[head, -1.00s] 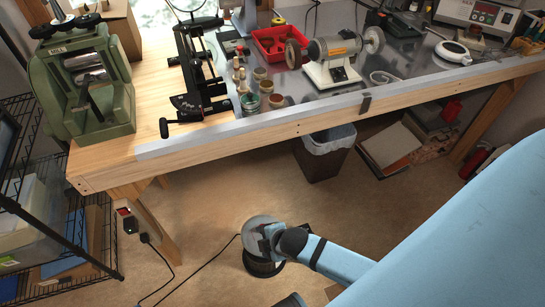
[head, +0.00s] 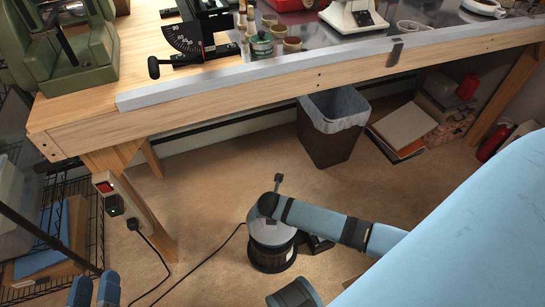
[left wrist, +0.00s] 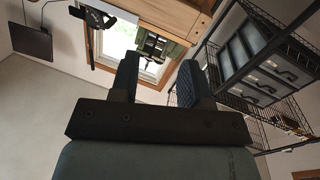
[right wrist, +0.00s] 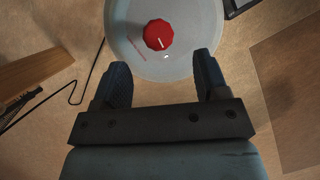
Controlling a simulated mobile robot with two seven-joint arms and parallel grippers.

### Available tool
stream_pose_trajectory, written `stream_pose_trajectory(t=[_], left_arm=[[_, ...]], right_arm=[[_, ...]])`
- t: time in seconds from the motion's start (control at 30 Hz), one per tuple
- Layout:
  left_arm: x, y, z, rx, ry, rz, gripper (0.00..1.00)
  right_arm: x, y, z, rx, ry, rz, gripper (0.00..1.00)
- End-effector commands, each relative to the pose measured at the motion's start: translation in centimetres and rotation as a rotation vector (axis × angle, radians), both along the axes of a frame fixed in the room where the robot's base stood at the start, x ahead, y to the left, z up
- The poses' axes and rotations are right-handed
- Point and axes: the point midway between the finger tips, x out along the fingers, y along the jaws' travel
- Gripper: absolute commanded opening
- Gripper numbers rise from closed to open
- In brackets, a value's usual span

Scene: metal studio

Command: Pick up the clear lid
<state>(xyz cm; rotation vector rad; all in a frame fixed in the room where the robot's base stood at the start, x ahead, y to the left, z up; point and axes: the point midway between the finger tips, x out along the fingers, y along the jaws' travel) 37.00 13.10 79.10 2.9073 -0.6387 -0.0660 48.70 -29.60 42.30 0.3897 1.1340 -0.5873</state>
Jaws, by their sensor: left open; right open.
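In the right wrist view a round pale disc (right wrist: 190,50) carries a red knob (right wrist: 158,34). It appears to be the top of the round machine on the floor (head: 272,258), which has a dark base. I cannot tell whether this disc is the clear lid, and no plainly see-through lid can be made out. My right gripper (right wrist: 162,68) is open and empty, its fingers pointing at the near edge of the disc. In the head view my right arm partly covers the machine. My left gripper (head: 94,292) is open and empty at the lower left, far from the machine.
A wooden workbench (head: 220,95) with tools crosses the back. Beneath it stand a lined waste bin (head: 332,140) and stacked boxes (head: 400,130). A black wire rack (head: 85,230) is at the left. A cord (head: 205,263) runs across the floor, which is mostly clear.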

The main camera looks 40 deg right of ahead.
Motion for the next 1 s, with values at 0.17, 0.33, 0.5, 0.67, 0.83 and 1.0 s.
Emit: stream_pose_trajectory(t=[0.17,0.33,0.5,0.67,0.83,1.0], left_arm=[[0.0,-0.5,1.3,-0.041,-0.065,-0.015,0.43],[-0.1,-0.7,2.0,-0.065,-0.100,-0.023,0.43],[-0.3,-1.3,2.6,-0.110,-0.160,-0.048,0.43],[-0.2,-1.5,1.3,-0.092,-0.109,-0.064,0.43],[-0.2,-1.5,1.3,-0.087,-0.099,-0.066,0.43],[-0.2,-1.5,1.3,-0.087,-0.099,-0.066,0.43]], right_arm=[[0.6,-0.5,-1.7,0.000,-0.001,-0.002,0.67],[0.8,-0.6,-2.5,0.001,-0.002,-0.001,0.67],[1.5,-1.1,-4.9,0.003,-0.001,-0.003,0.67],[2.2,-1.6,-6.6,0.002,-0.002,-0.001,0.67],[2.2,-1.7,-6.5,0.001,-0.002,0.000,0.67],[2.2,-1.7,-6.5,0.001,-0.002,0.000,0.44]])
